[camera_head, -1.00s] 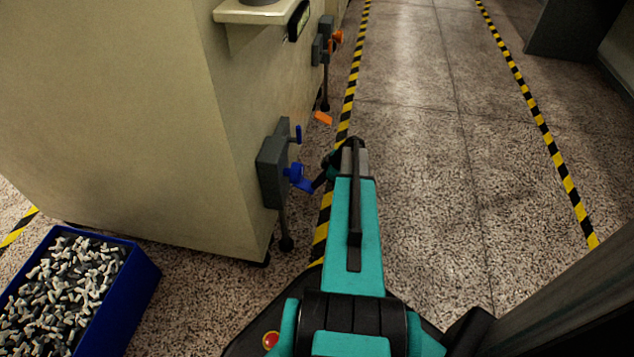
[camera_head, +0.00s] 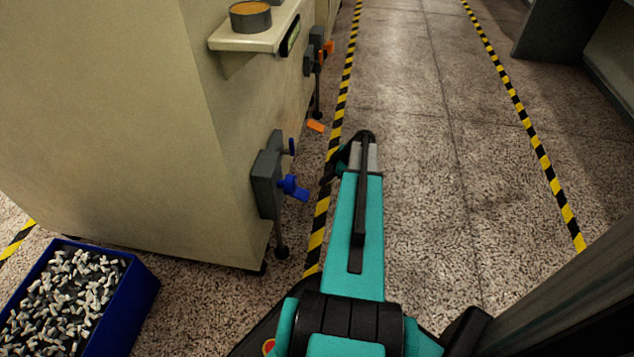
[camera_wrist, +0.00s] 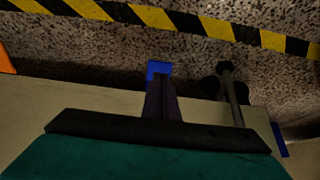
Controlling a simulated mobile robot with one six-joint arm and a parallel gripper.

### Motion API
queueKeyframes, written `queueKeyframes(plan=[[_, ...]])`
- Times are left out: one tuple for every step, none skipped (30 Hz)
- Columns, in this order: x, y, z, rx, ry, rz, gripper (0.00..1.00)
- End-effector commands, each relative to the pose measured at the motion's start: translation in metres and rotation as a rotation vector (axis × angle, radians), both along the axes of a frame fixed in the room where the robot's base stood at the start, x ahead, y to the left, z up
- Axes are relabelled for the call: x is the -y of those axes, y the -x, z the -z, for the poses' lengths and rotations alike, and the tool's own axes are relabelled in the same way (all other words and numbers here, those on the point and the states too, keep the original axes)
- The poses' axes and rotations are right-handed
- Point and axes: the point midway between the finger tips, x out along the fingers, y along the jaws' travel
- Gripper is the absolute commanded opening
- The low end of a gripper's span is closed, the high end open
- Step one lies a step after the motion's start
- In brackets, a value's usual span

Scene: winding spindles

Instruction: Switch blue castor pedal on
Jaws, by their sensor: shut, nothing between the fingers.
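The blue castor pedal (camera_head: 294,187) sticks out from a dark grey box on the side of the cream machine, low above the floor. Its tilt is hard to judge. In the wrist view a blue part of the pedal (camera_wrist: 159,69) shows just past my fingertips. My gripper (camera_head: 327,180) is to the right of the pedal in the head view, with a small gap between them. In the wrist view my gripper (camera_wrist: 161,88) is shut and empty, pointing toward the pedal; contact cannot be told there.
A castor leg (camera_head: 281,240) stands below. An orange pedal (camera_head: 315,125) is farther along the machine. A blue crate (camera_head: 130,306) of small parts stands left. The aisle floor right is clear.

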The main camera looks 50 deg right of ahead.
Motion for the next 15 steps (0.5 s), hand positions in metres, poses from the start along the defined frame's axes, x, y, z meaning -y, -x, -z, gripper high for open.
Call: queueKeyframes(plan=[[0.004,0.005,-0.01,0.001,0.001,0.002,0.0],[0.005,0.007,-0.013,0.001,0.002,0.002,0.0],[0.007,0.01,-0.017,0.001,0.002,0.002,0.0],[0.008,0.013,-0.019,0.001,0.001,0.001,0.0],[0.009,0.014,-0.022,0.001,0.002,0.0,0.0],[0.01,0.016,-0.024,0.001,0.001,0.0,0.0],[0.011,0.018,-0.026,0.001,0.001,0.0,0.0],[0.012,0.019,-0.027,0.0,0.002,0.0,0.0],[0.013,0.021,-0.029,0.0,0.002,0.0,0.0],[0.014,0.022,-0.03,0.0,0.002,0.0,0.0],[0.014,0.022,-0.03,0.0,0.002,0.0,0.0],[0.014,0.023,-0.031,-0.001,0.001,-0.001,0.0],[0.014,0.023,-0.031,-0.001,0.001,-0.001,0.0],[0.015,0.023,-0.031,-0.001,0.001,-0.001,0.0],[0.015,0.023,-0.031,0.0,0.001,-0.002,0.0]])
